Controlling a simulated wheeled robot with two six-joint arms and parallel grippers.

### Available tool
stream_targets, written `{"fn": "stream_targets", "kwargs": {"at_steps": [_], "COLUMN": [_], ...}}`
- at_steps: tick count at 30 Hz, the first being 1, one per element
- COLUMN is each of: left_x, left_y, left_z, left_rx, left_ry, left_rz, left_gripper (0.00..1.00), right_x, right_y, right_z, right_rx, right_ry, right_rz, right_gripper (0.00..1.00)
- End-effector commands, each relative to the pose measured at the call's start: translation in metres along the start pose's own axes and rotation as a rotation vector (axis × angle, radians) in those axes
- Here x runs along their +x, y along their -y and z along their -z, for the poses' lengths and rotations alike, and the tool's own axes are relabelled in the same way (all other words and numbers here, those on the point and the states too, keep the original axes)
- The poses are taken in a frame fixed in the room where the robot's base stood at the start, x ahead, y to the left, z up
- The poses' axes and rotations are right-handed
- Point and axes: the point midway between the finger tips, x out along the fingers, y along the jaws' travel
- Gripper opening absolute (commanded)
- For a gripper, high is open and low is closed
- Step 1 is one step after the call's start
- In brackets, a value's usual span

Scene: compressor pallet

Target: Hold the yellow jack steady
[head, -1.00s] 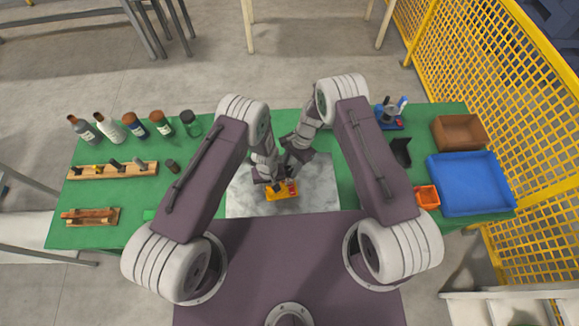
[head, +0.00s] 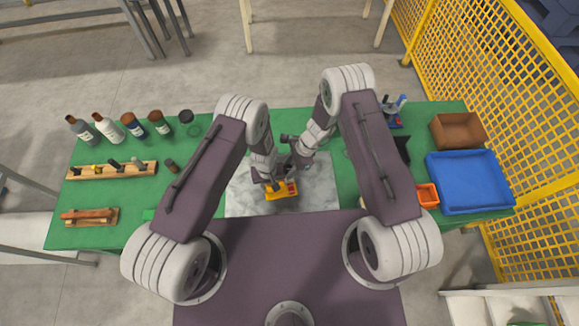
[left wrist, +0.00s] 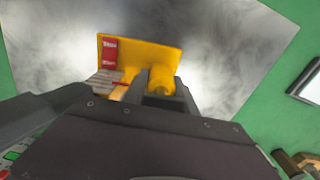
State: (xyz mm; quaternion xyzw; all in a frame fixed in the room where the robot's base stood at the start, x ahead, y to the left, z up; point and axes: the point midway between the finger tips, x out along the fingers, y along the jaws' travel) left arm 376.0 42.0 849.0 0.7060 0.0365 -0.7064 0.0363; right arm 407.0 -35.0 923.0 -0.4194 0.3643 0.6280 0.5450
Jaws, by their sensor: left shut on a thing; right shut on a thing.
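The yellow jack (head: 283,193) is on the grey mat in the middle of the green table, with a red patch at its right end. In the left wrist view the yellow jack (left wrist: 137,52) shows a flat plate with a red and white mark and a rounded yellow part between the fingers. My left gripper (head: 272,184) is shut on it. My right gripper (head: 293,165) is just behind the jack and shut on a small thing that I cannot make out. The arms and grippers hide part of the jack.
The grey mat (head: 322,190) has bare room on the right. Bottles (head: 108,128) and a wooden rack (head: 112,171) stand on the left. A blue tray (head: 468,182), an orange bin (head: 428,195) and a brown box (head: 458,131) are on the right.

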Motion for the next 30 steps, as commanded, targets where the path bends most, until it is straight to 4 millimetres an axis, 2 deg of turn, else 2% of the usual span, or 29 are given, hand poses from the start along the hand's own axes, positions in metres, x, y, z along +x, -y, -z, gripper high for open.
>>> {"fn": "stream_targets", "kwargs": {"at_steps": [12, 13, 15, 25, 28, 30], "left_x": [0.000, 0.000, 0.000, 0.000, 0.000, 0.000], "left_y": [-0.001, -0.001, -0.001, -0.001, 0.000, 0.000], "left_z": [0.001, 0.001, 0.001, 0.001, 0.001, 0.000], "left_rx": [0.004, 0.004, 0.003, 0.001, 0.000, 0.000], "left_ry": [-0.003, -0.003, -0.003, -0.002, -0.001, -0.001], "left_rz": [-0.002, -0.002, -0.002, -0.001, -0.001, -0.001], "left_gripper": [0.00, 0.00, 0.00, 0.00, 0.00, 0.00], "right_x": [0.000, 0.000, 0.000, -0.003, -0.018, -0.036], "right_y": [0.000, 0.000, 0.000, 0.001, 0.002, 0.001], "right_z": [-0.001, -0.001, -0.001, 0.000, 0.000, -0.001], "right_rx": [0.004, 0.004, 0.004, 0.004, 0.005, 0.005], "right_ry": [0.002, 0.002, 0.002, 0.001, 0.001, 0.001], "right_rz": [0.002, 0.002, 0.002, 0.003, 0.006, 0.006], "right_gripper": [0.00, 0.44, 0.61, 0.61, 0.61, 0.61]}}
